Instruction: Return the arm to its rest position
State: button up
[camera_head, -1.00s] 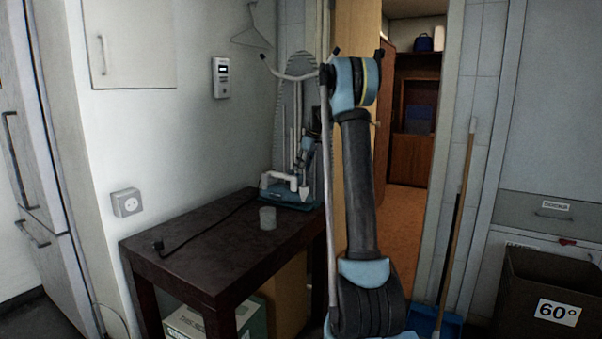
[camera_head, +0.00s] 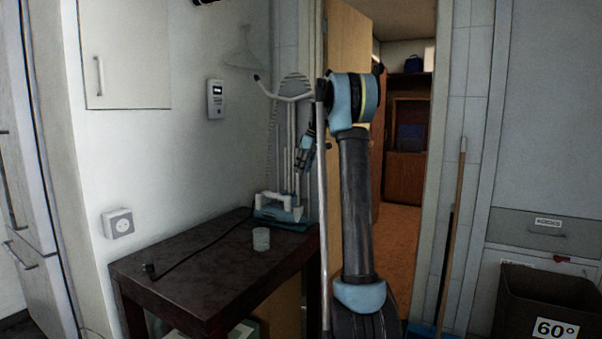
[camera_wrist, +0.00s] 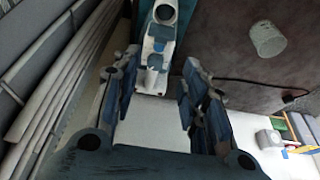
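My arm (camera_head: 356,200) stands upright at the centre of the head view, its upper joint bent over at the top. My gripper (camera_head: 307,147) hangs small behind the arm, above the back end of the dark table. In the wrist view my gripper (camera_wrist: 158,78) has its two fingers spread apart with nothing between them. A white and blue device (camera_wrist: 155,55) shows beyond the fingertips, apart from them as far as I can tell. That device (camera_head: 280,209) stands on the back of the table in the head view.
A dark table (camera_head: 190,275) holds a small clear cup (camera_head: 261,239) and a black cable (camera_head: 195,250). A white wall (camera_head: 170,160) is close on the left. A doorway (camera_head: 400,225) opens behind my arm. A broom (camera_head: 455,220) and a dark bin (camera_head: 550,300) are at right.

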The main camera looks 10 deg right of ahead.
jog(key=s+f+m+h, duration=0.1)
jog(key=s+f+m, duration=0.15)
jog(key=s, duration=1.45)
jog(key=s+f+m+h, duration=0.1)
jog(key=s+f+m, duration=0.15)
jog(key=s, duration=1.35)
jog(key=s+d+f+m, duration=0.1)
jog(key=s+f+m, duration=0.1)
jog(key=s+f, duration=0.8)
jog(key=s+d+f+m+h, duration=0.1)
jog(key=s+f+m, duration=0.2)
jog(key=s+f, duration=0.6)
jog(key=s, duration=0.6)
jog(key=shift+s+d+f+m, duration=0.3)
jog(key=shift+s+d+f, duration=0.05)
jog(key=shift+s+f, duration=0.05)
jog(key=shift+w+f, duration=0.2)
jog(key=shift+w, duration=0.3)
